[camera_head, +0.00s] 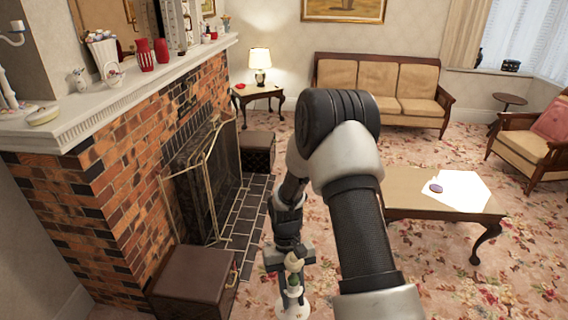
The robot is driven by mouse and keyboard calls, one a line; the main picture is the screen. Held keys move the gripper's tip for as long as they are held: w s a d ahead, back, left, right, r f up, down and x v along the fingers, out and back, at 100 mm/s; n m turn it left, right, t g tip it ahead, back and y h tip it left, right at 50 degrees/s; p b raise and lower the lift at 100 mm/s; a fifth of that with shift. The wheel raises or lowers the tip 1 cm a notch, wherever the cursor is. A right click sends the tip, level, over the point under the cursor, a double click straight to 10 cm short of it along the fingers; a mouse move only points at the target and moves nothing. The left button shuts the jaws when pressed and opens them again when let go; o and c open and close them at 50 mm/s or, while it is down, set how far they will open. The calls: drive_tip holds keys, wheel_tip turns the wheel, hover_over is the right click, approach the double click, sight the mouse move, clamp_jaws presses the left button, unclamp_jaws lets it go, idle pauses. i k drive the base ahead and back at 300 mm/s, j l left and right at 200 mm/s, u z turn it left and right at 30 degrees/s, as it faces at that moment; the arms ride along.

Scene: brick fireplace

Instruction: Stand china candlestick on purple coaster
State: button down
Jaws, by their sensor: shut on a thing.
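My gripper (289,264) points down over the floor, left of the coffee table (410,203). It is shut on the china candlestick (294,301), a pale piece with green marks and a wide base. The candlestick looks about upright, and its base is at the bottom edge of the picture. The purple coaster (436,188) is a small disc lying on the coffee table, by a bright patch of light. The candlestick is well apart from the coaster. My arm stands between them in the picture and hides part of the table's left side.
The brick fireplace with its white mantel (100,95) stands at the left, with vases and ornaments on it. A metal fire screen (207,185) and a brown box (195,283) are beside my gripper. A sofa (385,90) is behind. The tabletop around the coaster is clear.

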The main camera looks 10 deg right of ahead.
sight(435, 187)
drive_tip(key=i+l+z, duration=0.15)
drive_tip(key=l+z, duration=0.15)
drive_tip(key=z, duration=0.15)
drive_tip(key=i+l+z, duration=0.15)
drive_tip(key=l+z, duration=0.15)
drive_tip(key=z, duration=0.15)
drive_tip(key=i+l+z, duration=0.15)
drive_tip(key=z, duration=0.3)
drive_tip(key=i+l+z, duration=0.1)
drive_tip(key=i+z, duration=0.2)
drive_tip(key=z, duration=0.15)
drive_tip(key=i+l+z, duration=0.2)
drive_tip(key=i, duration=0.8)
drive_tip(key=i+u, duration=0.35)
drive_tip(key=i+l+u, duration=0.2)
drive_tip(key=i+u, duration=0.15)
drive_tip(key=i+l+u, duration=0.15)
drive_tip(key=i+u, duration=0.25)
drive_tip(key=i+l+u, duration=0.2)
drive_tip(key=u, duration=0.15)
drive_tip(key=i+l+u, duration=0.4)
drive_tip(key=k+j, duration=0.05)
drive_tip(key=k, duration=0.05)
